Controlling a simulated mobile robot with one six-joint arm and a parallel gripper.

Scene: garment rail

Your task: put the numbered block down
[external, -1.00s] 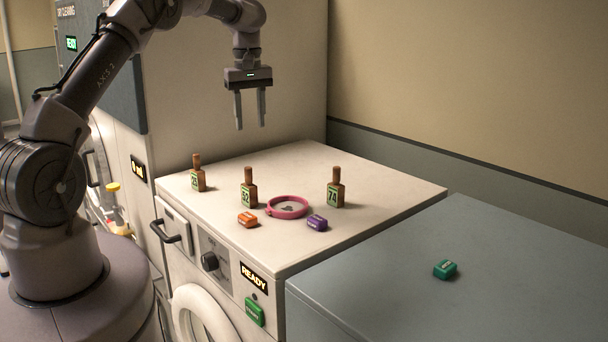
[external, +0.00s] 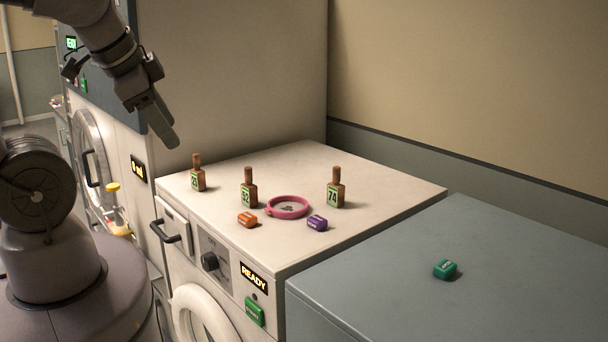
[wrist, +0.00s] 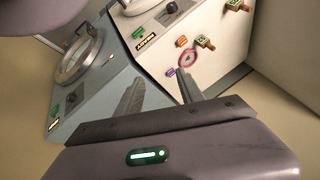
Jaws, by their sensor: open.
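Three brown numbered blocks with knob handles and green labels stand upright on the white washer top (external: 370,178). One reads 52 (external: 248,190), one reads 74 (external: 336,190), and the left one (external: 198,175) has a number too small to read surely. My gripper (external: 170,140) is open and empty, in the air left of and above the left block. In the wrist view its two fingers (wrist: 158,88) are spread with nothing between them. Two numbered blocks (wrist: 205,42) show there beyond the fingers; I cannot make out a third.
A pink ring dish (external: 287,207), an orange item (external: 247,220) and a purple item (external: 317,223) lie among the blocks. A green item (external: 445,269) lies on the lower grey top (external: 400,290), otherwise clear. A tall cabinet (external: 240,80) stands behind.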

